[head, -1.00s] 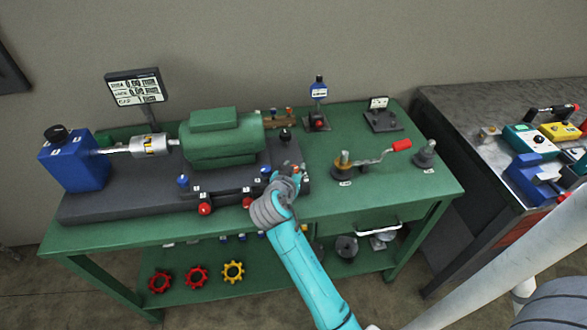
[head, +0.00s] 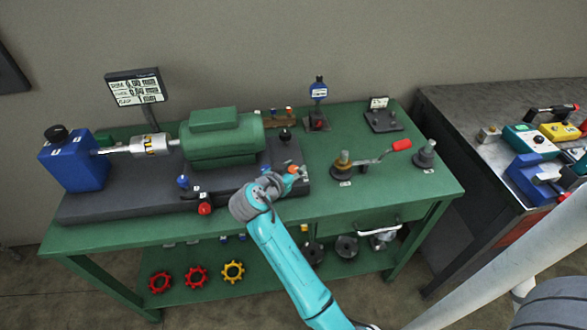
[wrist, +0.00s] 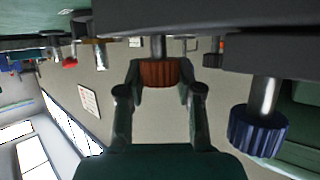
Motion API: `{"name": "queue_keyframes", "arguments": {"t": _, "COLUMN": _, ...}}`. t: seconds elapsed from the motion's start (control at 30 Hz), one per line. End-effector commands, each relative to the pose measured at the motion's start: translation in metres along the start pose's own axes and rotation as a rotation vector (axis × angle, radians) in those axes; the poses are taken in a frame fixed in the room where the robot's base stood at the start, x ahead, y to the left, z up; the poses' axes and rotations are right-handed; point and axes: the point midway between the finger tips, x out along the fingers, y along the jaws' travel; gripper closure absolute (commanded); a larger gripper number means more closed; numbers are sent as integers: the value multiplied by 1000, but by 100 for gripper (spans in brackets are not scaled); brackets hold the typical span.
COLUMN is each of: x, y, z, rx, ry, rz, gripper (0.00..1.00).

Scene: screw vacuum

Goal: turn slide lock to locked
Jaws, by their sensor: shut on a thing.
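In the wrist view an orange-brown ribbed knob (wrist: 159,73) on a short metal shaft sits between my fingers. No label shows on it, so I cannot read whether this slide lock knob is locked. My gripper (wrist: 159,88) is shut on it, one finger on each side. In the head view my gripper (head: 292,176) is at the right end of the dark machine base (head: 120,207), and a small orange part (head: 299,169) shows at its tip. My wrist hides part of the base's front edge.
A blue ribbed knob (wrist: 257,130) hangs close to my right finger in the wrist view. A red knob (head: 205,208) stands left of my wrist. The green motor (head: 222,138) is behind, and a red-handled crank (head: 372,160) is to the right.

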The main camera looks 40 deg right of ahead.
Motion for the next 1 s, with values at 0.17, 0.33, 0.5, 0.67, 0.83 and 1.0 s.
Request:
{"name": "queue_keyframes", "arguments": {"t": 0.17, "x": 0, "y": 0, "z": 2, "rx": -3, "ry": -3, "rz": 0, "gripper": 39}}
{"name": "queue_keyframes", "arguments": {"t": 0.33, "x": 0, "y": 0, "z": 1, "rx": -2, "ry": -2, "rz": 0, "gripper": 39}}
{"name": "queue_keyframes", "arguments": {"t": 0.5, "x": -1, "y": 0, "z": -3, "rx": 0, "ry": -1, "rz": -1, "gripper": 39}}
{"name": "queue_keyframes", "arguments": {"t": 0.67, "x": -9, "y": 0, "z": -21, "rx": 3, "ry": -1, "rz": -1, "gripper": 39}}
{"name": "queue_keyframes", "arguments": {"t": 0.83, "x": -21, "y": 0, "z": -51, "rx": 4, "ry": 0, "rz": -2, "gripper": 39}}
{"name": "queue_keyframes", "arguments": {"t": 1.0, "x": -31, "y": -1, "z": -75, "rx": 2, "ry": -1, "rz": -2, "gripper": 39}}
